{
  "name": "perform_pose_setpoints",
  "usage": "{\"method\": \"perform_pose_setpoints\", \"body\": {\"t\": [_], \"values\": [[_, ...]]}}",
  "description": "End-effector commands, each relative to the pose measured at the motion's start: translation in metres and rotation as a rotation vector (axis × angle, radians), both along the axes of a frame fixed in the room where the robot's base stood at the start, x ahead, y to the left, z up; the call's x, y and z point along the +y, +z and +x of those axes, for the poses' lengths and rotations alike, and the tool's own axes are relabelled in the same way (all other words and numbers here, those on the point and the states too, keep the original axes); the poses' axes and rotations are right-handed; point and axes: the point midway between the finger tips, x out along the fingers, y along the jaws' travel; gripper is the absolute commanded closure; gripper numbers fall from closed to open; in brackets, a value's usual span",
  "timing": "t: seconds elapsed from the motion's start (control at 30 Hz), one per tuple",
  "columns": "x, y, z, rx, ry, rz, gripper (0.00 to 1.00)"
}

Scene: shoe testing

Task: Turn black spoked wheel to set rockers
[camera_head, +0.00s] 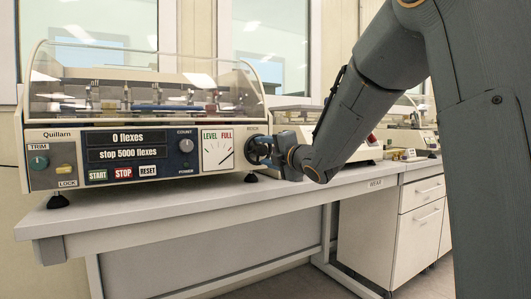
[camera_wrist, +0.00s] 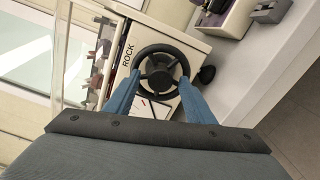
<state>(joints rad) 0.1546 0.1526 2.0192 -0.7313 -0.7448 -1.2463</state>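The black spoked wheel (camera_head: 255,151) is on the right end of the front panel of the Quillarn machine (camera_head: 68,187). In the wrist view the wheel (camera_wrist: 168,49) faces me, beside the word ROCK. My gripper (camera_wrist: 160,77) is at the wheel, its two blue fingers apart, with their tips over opposite sides of the rim. I cannot tell whether they press on it. In the head view my gripper (camera_head: 271,152) partly hides the wheel. A LEVEL/FULL dial (camera_head: 217,148) is left of the wheel. The rockers are not clearly distinguishable under the clear cover (camera_head: 150,62).
The display (camera_head: 121,138) reads 0 flexes and stop 5000 flexes. START, STOP and RESET buttons (camera_head: 123,173) sit below it. The bench top (camera_head: 180,210) is clear in front. Other equipment (camera_head: 345,148) stands to the right, behind my arm.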

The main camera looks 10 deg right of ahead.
Motion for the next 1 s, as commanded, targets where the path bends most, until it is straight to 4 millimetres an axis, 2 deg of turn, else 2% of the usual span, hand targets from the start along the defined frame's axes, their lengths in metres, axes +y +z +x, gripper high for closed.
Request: {"method": "perform_pose_setpoints", "body": {"t": [0.27,0.37,0.7,0.83,1.0], "values": [[-0.001,0.000,-0.002,0.000,-0.001,0.001,0.51],[-0.005,0.001,-0.011,-0.001,-0.002,0.000,0.51],[-0.021,0.001,-0.062,-0.001,-0.002,-0.001,0.51],[-0.023,0.000,-0.072,0.000,0.000,0.001,0.51],[-0.024,0.000,-0.075,-0.001,0.000,0.001,0.51]]}}
